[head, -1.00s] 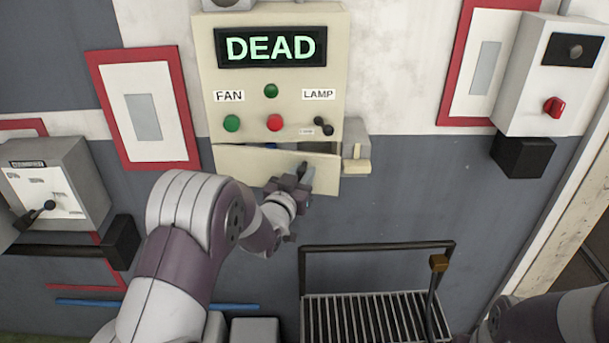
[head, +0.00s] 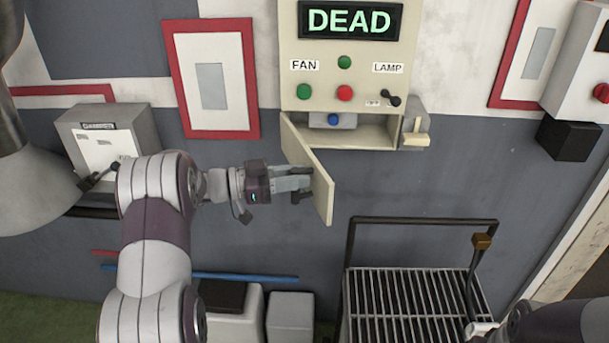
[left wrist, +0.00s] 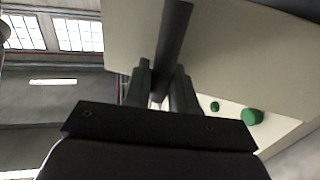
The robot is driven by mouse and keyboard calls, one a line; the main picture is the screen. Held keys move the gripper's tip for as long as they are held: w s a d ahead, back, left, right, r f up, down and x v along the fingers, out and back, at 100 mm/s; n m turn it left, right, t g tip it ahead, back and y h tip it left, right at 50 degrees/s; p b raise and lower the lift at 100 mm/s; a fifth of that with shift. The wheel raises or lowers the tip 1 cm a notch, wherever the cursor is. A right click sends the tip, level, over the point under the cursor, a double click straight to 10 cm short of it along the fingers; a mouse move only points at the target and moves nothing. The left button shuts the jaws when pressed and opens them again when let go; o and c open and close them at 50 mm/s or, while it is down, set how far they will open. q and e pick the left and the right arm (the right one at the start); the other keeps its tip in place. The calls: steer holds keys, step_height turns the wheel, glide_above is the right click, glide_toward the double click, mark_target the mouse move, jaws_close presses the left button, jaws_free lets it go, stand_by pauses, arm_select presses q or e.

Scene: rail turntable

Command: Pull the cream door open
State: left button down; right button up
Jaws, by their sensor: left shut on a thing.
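The cream door (head: 306,165) is hinged at its left edge on the cream panel (head: 345,80) and stands swung well out from it. Behind it, an open compartment shows a blue button (head: 333,119) on a grey block. My left gripper (head: 300,184) is at the outer face of the door, shut on its handle. In the left wrist view, the fingers (left wrist: 161,88) close around the dark bar handle (left wrist: 174,45), with the door's cream face (left wrist: 235,50) beside it. My right arm shows at the bottom right; its gripper is not visible.
A grey block with a cream lever (head: 416,138) sits right of the compartment. A dark-railed rack (head: 420,300) stands below right. A grey lever box (head: 110,130) is on the left. Grey boxes (head: 290,317) stand below the door. The display reads DEAD.

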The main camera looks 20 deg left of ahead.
arm_select(q)
steer(key=s+a+g, duration=0.1)
steer(key=s+a, duration=0.1)
steer(key=a, duration=0.5)
steer(key=shift+s+r+m, duration=0.2)
steer(key=shift+m, duration=0.2)
steer(key=c, duration=1.1)
jaws_free()
steer(key=shift+o, duration=0.2)
steer(key=b+v, duration=0.5)
steer(key=v, duration=0.7)
steer(key=shift+a+f+b, duration=0.2)
steer(key=shift+f+b, duration=0.05)
steer(key=shift+b, duration=0.1)
steer(key=shift+s, duration=0.15)
